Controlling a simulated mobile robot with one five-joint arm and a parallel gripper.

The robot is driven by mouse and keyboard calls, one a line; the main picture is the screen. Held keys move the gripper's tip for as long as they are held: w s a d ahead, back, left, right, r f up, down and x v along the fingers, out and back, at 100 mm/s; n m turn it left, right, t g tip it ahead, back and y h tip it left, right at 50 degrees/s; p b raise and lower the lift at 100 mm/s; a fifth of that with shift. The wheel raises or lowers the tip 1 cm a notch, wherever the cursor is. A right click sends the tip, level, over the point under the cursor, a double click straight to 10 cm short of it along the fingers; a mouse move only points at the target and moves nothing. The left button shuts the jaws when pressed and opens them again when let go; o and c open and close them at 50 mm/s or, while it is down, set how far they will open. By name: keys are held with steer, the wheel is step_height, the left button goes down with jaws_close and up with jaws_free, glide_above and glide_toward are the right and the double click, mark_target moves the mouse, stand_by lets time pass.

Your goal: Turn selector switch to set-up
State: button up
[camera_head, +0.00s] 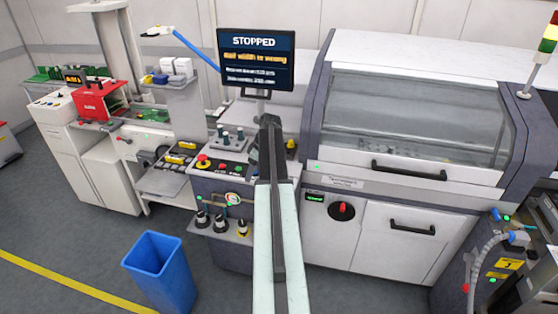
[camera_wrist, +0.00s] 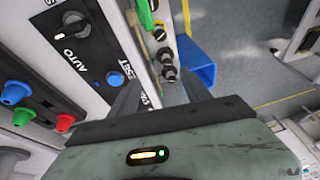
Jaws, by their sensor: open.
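The selector switch (camera_wrist: 73,22) is a black round knob with a white mark on a dark panel, at the upper left of the wrist view. The word AUTO is printed beside it; another label is cut off at the frame edge. I cannot tell its exact setting. A blue RESET button (camera_wrist: 114,78) is on the same panel, nearer my fingers. My gripper (camera_wrist: 162,88) is open and empty, with its two dark fingers apart and clear of the knob. In the head view my gripper (camera_head: 270,125) is in front of the control panel (camera_head: 228,170) and hides part of it.
Green, blue and red knobs (camera_wrist: 65,122) stand at the left of the wrist view. A screen (camera_head: 256,60) reads STOPPED above the panel. A red emergency button (camera_head: 203,161) is on the panel's left. A blue bin (camera_head: 160,272) stands on the floor; a covered machine (camera_head: 400,170) is right.

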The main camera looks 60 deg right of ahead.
steer(key=s+d+r+t+p, duration=0.1)
steer(key=s+d+r, duration=0.2)
steer(key=s+d, duration=0.8)
steer(key=shift+n, duration=0.3)
steer(key=w+f+b, duration=0.1)
steer(key=f+b, duration=0.1)
steer(key=w+f+b, duration=0.2)
steer(key=f+b, duration=0.1)
steer(key=w+f+b, duration=0.1)
steer(key=f+b, duration=0.1)
steer(key=shift+w+d+f, duration=0.2)
steer(key=shift+w+f, duration=0.1)
steer(key=shift+w, duration=0.1)
steer(key=shift+r, duration=0.1)
steer(key=shift+a, duration=0.1)
jaws_close()
